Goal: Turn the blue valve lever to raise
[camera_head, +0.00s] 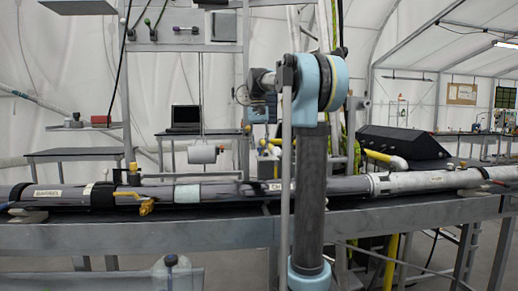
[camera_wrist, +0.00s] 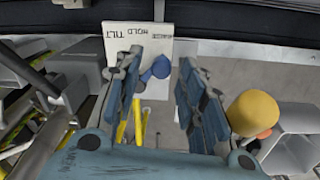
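The blue lever (camera_wrist: 158,68) shows in the wrist view as a small blue knob and stem. It stands in front of a white plate (camera_wrist: 135,42) with dark lettering that seems to read "HOLD" and "TILT". My gripper (camera_wrist: 160,72) is open, with one finger on each side of the lever in the picture. The lever looks farther off than the fingertips, and I cannot tell whether either finger touches it. In the head view my arm hides most of this spot, and I cannot make out the lever there.
A yellow rounded knob (camera_wrist: 253,112) is close to the right finger in the wrist view. Grey box-like parts (camera_wrist: 75,75) lie left of the fingers. In the head view a long pipe (camera_head: 235,190) with a yellow valve handle (camera_head: 128,195) lies along a metal bench (camera_head: 200,232).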

